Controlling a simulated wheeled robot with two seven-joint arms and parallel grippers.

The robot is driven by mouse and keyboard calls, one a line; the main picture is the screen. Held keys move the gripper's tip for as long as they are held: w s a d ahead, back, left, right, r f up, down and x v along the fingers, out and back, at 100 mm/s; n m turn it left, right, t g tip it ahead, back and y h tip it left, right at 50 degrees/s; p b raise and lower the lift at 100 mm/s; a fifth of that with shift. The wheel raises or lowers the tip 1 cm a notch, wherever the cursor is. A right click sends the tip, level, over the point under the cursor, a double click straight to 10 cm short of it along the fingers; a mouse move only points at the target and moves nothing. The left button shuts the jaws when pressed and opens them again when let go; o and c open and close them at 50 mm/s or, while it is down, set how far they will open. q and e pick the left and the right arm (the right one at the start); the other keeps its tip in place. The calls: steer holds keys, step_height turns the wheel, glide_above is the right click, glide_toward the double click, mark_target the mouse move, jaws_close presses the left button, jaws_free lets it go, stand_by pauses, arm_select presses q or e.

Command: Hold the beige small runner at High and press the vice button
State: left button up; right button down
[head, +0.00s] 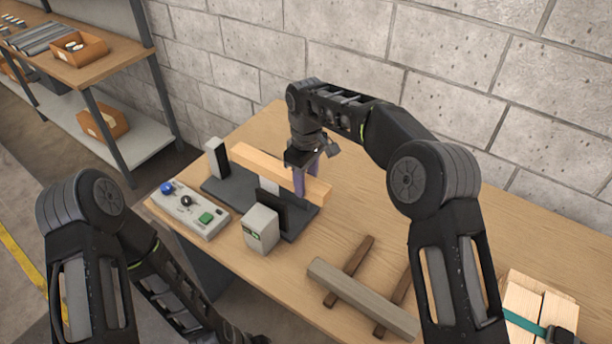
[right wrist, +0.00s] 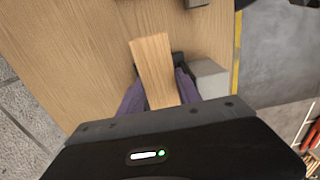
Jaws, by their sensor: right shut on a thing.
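The beige small runner (head: 262,163) is a light wooden bar lying lengthwise over the dark vice (head: 232,195), between its upright jaws. My right gripper (head: 306,180) is shut on the runner near its right end, with purple fingers on either side. The right wrist view shows the runner (right wrist: 154,65) between the fingers. A pale block shows beneath the runner; I cannot read a height mark. The control panel (head: 188,212) at the vice's left has a blue knob (head: 167,188), a black knob (head: 186,201) and a green button (head: 206,217). My left gripper is out of view below.
A grey box (head: 261,229) stands at the vice's front. A grey-brown bar (head: 360,298) lies across two dark wooden strips on the table (head: 330,240). Strapped pale boards (head: 525,305) lie at the lower right. A block wall is behind, and shelving (head: 110,70) at the left.

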step_height(320, 180, down, 3)
steer(key=shift+f, duration=0.15)
arm_select(q)
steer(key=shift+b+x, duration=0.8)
steer(key=shift+b, duration=0.05)
arm_select(e)
steer(key=shift+f, duration=1.45)
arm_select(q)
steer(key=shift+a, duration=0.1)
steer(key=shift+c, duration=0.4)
